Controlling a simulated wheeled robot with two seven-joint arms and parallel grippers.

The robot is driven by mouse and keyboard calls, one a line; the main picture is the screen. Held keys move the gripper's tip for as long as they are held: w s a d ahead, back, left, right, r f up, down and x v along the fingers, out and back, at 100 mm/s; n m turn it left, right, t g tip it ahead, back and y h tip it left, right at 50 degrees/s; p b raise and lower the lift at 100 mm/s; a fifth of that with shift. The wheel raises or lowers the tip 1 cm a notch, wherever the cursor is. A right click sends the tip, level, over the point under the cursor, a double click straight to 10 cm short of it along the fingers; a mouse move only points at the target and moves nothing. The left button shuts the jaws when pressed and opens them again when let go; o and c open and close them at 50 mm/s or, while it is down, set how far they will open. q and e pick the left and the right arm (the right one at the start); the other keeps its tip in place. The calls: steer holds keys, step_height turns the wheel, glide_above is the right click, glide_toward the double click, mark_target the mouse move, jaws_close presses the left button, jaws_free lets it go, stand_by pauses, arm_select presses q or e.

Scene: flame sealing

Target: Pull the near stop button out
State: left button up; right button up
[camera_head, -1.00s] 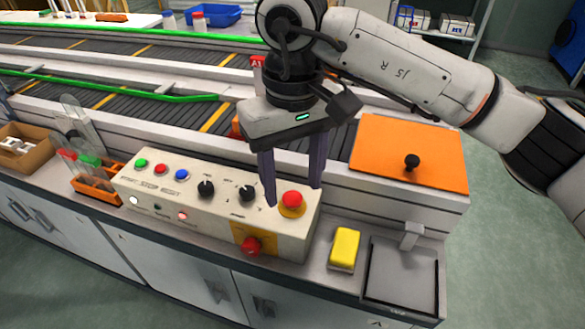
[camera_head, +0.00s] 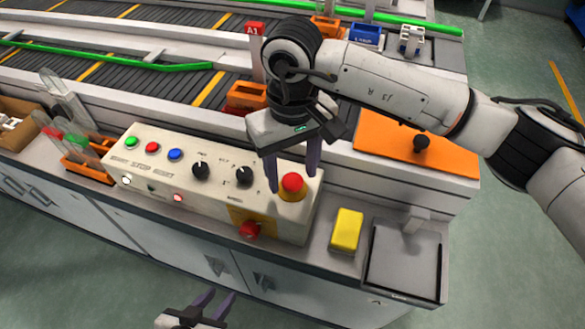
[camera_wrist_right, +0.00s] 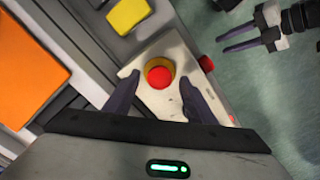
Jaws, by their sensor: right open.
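A red stop button (camera_head: 292,183) with a yellow collar stands on top of the cream control box, at its right end. It also shows in the right wrist view (camera_wrist_right: 159,76). A second red stop button (camera_head: 249,229) sits on a yellow plate on the box's front face; it shows at the edge of the box in the right wrist view (camera_wrist_right: 206,63). My right gripper (camera_head: 292,190) is open and points down, its fingers on either side of the top button; contact cannot be told. My left gripper (camera_head: 212,300) is open and empty, low in front of the cabinet.
The control box (camera_head: 215,195) also carries small coloured buttons and two black knobs (camera_head: 201,171). To its right are a yellow block (camera_head: 347,230) and a grey tray (camera_head: 404,264). An orange lid (camera_head: 375,137) and conveyors lie behind. The floor in front is clear.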

steer(key=shift+f, duration=0.35)
jaws_close()
steer(key=shift+w+r+b, duration=0.1)
steer(key=shift+r+b, duration=0.45)
steer(key=shift+b, duration=0.2)
arm_select(q)
steer(key=shift+w+f, duration=0.3)
steer(key=shift+f, duration=0.15)
arm_select(e)
steer(key=shift+r, duration=0.25)
steer(key=shift+c, duration=1.3)
jaws_free()
steer(key=shift+o, duration=1.3)
steer(key=shift+r, duration=0.1)
arm_select(q)
steer(key=shift+d, duration=0.1)
